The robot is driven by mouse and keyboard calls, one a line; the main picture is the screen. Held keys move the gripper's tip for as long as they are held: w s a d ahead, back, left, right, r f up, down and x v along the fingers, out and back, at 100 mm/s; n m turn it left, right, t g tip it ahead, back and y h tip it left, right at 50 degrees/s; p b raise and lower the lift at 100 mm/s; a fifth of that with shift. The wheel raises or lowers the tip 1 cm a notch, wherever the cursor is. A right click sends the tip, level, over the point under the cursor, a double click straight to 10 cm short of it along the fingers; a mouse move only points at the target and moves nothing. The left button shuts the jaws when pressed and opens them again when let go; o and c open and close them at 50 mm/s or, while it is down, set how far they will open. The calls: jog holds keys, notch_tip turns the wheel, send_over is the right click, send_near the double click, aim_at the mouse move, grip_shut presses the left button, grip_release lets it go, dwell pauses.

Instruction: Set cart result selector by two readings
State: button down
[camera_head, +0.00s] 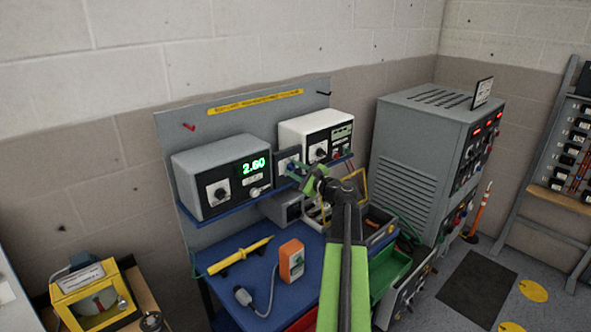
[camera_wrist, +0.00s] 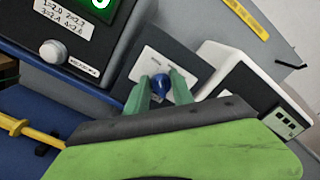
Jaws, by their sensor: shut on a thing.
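My gripper (camera_head: 299,171) reaches a small dark selector box (camera_head: 284,157) on the cart's blue shelf. In the wrist view, its two green fingers (camera_wrist: 160,88) are shut on a blue knob (camera_wrist: 161,80) on the box's pale plate. The knob's pointer position is hidden. Left of it, a grey meter (camera_head: 220,175) shows a green 2.60 and has a dial. A label (camera_wrist: 68,20) on this meter seems to list 1=2.0, 2=2.2, 3=2.4, 4=2.6. Right of it, a white meter (camera_head: 316,136) has a dial and a green display too small to read.
A large grey cabinet (camera_head: 410,150) stands right. A yellow case (camera_head: 92,295) is at lower left. Floor is open at right.

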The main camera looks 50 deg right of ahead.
dwell(0.3)
jog(key=c, duration=1.1)
grip_release()
jog(key=s+a, duration=0.1)
jog(key=s, duration=1.6)
jog(key=shift+s+a, duration=0.15)
